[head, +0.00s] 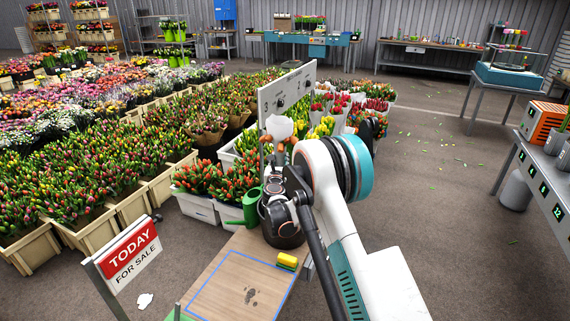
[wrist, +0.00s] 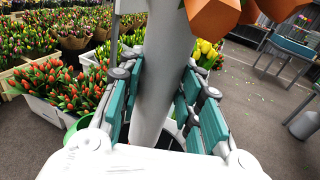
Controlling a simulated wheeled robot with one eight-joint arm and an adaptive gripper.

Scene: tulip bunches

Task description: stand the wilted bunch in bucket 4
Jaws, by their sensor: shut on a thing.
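The bunch is a pale grey-white wrapped cone (wrist: 155,75) with drooping orange heads (wrist: 215,14) at its top in the wrist view. My gripper (wrist: 162,85) is shut on the wrap, with teal finger pads on both sides of it. In the head view my gripper (head: 276,168) is above the far end of the wooden table, and the pale wrap (head: 279,127) and orange heads show just above it. Behind it are white buckets of tulips, including red ones (head: 322,102) and yellow ones (head: 322,127).
A grey panel (head: 298,84) with dark markings stands behind my gripper. A green watering can (head: 248,206) stands left of it, beside white crates (head: 196,207) of orange tulips. A yellow sponge (head: 287,260) lies on the table (head: 225,290).

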